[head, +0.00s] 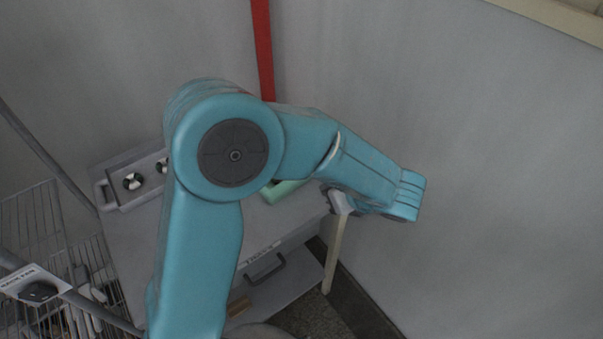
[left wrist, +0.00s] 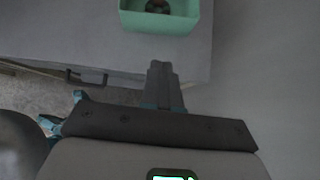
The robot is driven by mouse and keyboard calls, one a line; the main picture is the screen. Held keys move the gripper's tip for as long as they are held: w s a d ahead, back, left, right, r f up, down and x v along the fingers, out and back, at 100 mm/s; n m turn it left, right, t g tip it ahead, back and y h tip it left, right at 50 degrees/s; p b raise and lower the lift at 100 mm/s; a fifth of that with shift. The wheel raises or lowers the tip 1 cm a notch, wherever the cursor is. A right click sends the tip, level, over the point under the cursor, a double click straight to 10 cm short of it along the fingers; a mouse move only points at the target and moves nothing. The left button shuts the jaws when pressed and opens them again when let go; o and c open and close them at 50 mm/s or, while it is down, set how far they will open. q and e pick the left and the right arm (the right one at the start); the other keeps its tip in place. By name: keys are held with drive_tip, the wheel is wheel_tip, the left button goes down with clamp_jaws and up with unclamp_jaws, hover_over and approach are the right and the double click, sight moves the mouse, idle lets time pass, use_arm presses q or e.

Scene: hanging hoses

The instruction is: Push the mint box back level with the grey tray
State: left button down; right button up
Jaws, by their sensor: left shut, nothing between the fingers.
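The mint box (left wrist: 160,22) is an open, pale green container at the top of the left wrist view, cut off by the frame edge, with a dark round item inside. In the head view only a corner of the mint box (head: 284,191) shows behind my arm. The grey tray (head: 122,204) holds round black-and-white items and sits left of my arm, partly hidden by it. My left gripper (left wrist: 162,70) is shut and empty, its fingertips pointing at the box's near side with a gap in the picture. In the head view the left gripper (head: 342,201) is mostly hidden under my forearm.
The box and tray are on a grey cabinet top (head: 135,235) with a handled drawer (head: 264,267) below. A wire rack (head: 40,225) stands at the left. A red strip (head: 263,50) runs down the wall behind. The wall is close on the right.

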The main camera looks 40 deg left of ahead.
use_arm(q)
drive_tip(key=x, duration=0.8)
drive_tip(key=shift+a+f+p, duration=0.2)
drive_tip(key=shift+f+p, duration=0.05)
drive_tip(key=shift+p, duration=0.1)
drive_tip(key=a, duration=0.2)
drive_tip(key=w+a+p, duration=0.1)
drive_tip(key=a, duration=0.1)
drive_tip(key=shift+f, duration=0.2)
drive_tip(key=shift+w+a, duration=0.1)
drive_tip(key=shift+w, duration=0.05)
drive_tip(key=shift+a, duration=0.1)
drive_tip(key=shift+w+a+f, duration=0.1)
drive_tip(key=shift+a, duration=0.25)
drive_tip(key=a, duration=0.3)
drive_tip(key=w+a+b, duration=0.1)
drive_tip(key=a, duration=0.2)
drive_tip(key=w+a, duration=0.1)
drive_tip(key=a, duration=0.2)
drive_tip(key=shift+w, duration=0.25)
drive_tip(key=w+a, duration=0.1)
drive_tip(key=a, duration=0.3)
drive_tip(key=w+a, duration=0.1)
drive_tip(key=a, duration=0.3)
drive_tip(key=w+a, duration=0.2)
drive_tip(key=a, duration=0.2)
drive_tip(key=shift+a+p, duration=0.3)
drive_tip(key=shift+p, duration=0.05)
